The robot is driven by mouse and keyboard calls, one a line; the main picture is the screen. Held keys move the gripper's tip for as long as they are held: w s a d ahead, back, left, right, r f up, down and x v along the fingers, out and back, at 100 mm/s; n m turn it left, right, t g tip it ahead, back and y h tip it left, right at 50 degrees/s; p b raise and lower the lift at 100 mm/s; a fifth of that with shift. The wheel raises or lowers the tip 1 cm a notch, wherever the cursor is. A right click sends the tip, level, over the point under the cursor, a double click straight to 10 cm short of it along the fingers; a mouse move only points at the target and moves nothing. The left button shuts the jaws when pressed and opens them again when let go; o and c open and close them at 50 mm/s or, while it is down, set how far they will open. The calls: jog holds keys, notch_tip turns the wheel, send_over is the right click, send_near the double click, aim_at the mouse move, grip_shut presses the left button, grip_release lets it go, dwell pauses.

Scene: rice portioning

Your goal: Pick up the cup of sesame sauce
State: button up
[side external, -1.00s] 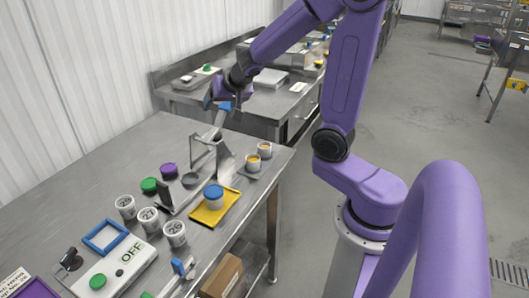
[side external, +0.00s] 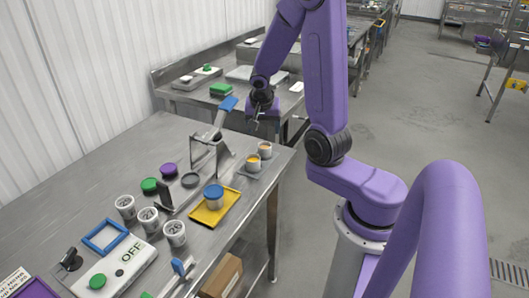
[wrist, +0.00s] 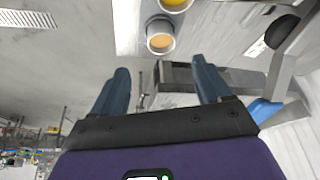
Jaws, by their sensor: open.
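Two small white cups stand at the right end of the table. The farther one, with tan sauce, looks like the sesame sauce cup (side external: 265,152). It also shows in the wrist view (wrist: 160,47), upright and ahead of my fingers. The other cup (side external: 253,167) holds yellow sauce and is partly cut off at the top of the wrist view (wrist: 172,5). My gripper (side external: 258,123) is above and behind the tan cup, apart from it. In the wrist view my gripper (wrist: 160,68) is open with nothing between its fingers.
A metal stand (side external: 223,160) holding a blue-handled utensil (side external: 228,103) is left of the cups. A yellow tray (side external: 225,207) with a blue-lidded container is in front. Several tubs and a scale (side external: 120,265) stand farther left.

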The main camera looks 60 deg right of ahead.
send_over(265, 145)
jog(key=s+a, duration=0.2)
jog(key=a, duration=0.2)
jog(key=shift+w+d+f, duration=0.1)
jog(key=shift+f, duration=1.45)
jog(key=shift+w+d+f, duration=0.1)
jog(key=shift+f, duration=1.45)
jog(key=shift+f, duration=0.1)
jog(key=shift+x, duration=2.5)
jog(key=c, duration=1.1)
jog(key=shift+o, duration=0.2)
jog(key=shift+r, duration=0.35)
